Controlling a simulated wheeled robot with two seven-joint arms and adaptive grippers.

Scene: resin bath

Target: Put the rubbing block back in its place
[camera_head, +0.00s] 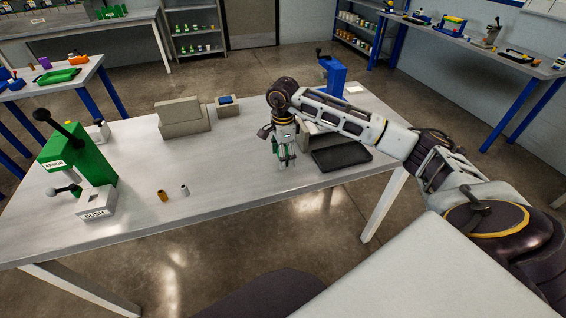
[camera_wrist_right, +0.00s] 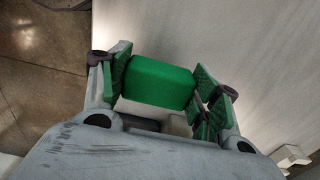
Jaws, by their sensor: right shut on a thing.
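My right gripper (camera_head: 284,161) is above the near part of the table (camera_head: 235,165), pointing down. In the right wrist view the right gripper (camera_wrist_right: 168,95) is shut on a green block (camera_wrist_right: 160,82), which sits between its green finger pads. I take this to be the rubbing block, but no label shows. In the head view the block is hard to tell from the green pads. I cannot tell exactly how high it is above the table. My left gripper is not in view.
A black tray (camera_head: 341,157) lies right of the gripper. Behind stand a blue-topped block (camera_head: 228,100), a beige box (camera_head: 182,120) and a blue press (camera_head: 333,75). The table's middle is clear.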

